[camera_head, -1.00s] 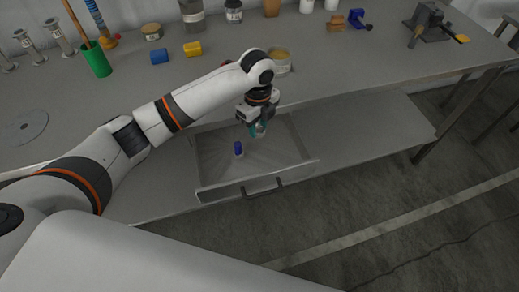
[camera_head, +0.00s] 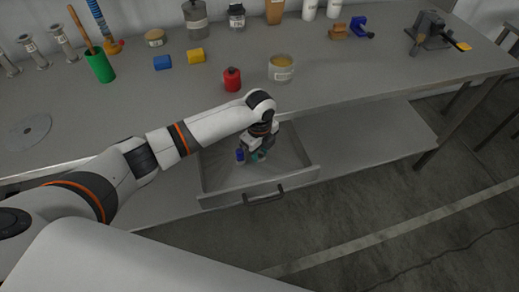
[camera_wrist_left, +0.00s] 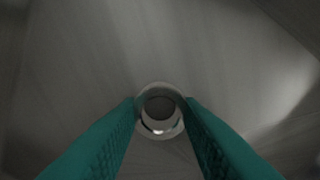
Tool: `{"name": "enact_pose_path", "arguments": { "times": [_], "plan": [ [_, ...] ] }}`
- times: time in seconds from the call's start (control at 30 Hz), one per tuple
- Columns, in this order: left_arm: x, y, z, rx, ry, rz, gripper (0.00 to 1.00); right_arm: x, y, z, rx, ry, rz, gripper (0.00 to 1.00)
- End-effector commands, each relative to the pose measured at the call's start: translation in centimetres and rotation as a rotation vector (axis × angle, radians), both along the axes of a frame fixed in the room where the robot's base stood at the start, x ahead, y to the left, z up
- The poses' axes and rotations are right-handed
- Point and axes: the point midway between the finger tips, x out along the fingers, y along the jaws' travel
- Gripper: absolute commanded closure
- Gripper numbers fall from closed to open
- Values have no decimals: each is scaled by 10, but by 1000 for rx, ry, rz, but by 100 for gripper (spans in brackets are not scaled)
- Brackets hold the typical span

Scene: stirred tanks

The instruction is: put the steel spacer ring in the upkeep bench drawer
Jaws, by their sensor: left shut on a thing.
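The steel spacer ring (camera_wrist_left: 160,88) is a shiny round ring between the two teal fingers of my left gripper (camera_wrist_left: 160,115) in the left wrist view. The fingers are shut on it from both sides. In the head view my left gripper (camera_head: 254,157) reaches down inside the open upkeep bench drawer (camera_head: 228,193). The ring cannot be made out there. The drawer floor fills the background of the wrist view; I cannot tell whether the ring touches it. My right gripper is not in view.
On the bench top (camera_head: 110,110) above stand a red container (camera_head: 232,80), a labelled tin (camera_head: 281,69), and blue (camera_head: 163,62) and yellow (camera_head: 196,55) pieces. The shelf right of the drawer is clear.

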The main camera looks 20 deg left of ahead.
Motion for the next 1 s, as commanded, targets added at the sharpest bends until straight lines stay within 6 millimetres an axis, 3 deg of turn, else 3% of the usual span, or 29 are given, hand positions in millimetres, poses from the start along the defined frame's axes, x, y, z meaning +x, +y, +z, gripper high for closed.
{"name": "enact_pose_path", "arguments": {
  "times": [0.03,0.17,0.53,1.0],
  "plan": [
    [0,0,-1,0,1,0,65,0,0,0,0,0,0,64],
    [0,0,-1,0,1,0,46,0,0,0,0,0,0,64],
    [0,-1,7,-2,-1,-1,46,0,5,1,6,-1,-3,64],
    [1,0,98,0,-3,-1,46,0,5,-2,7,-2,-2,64]
  ]
}}
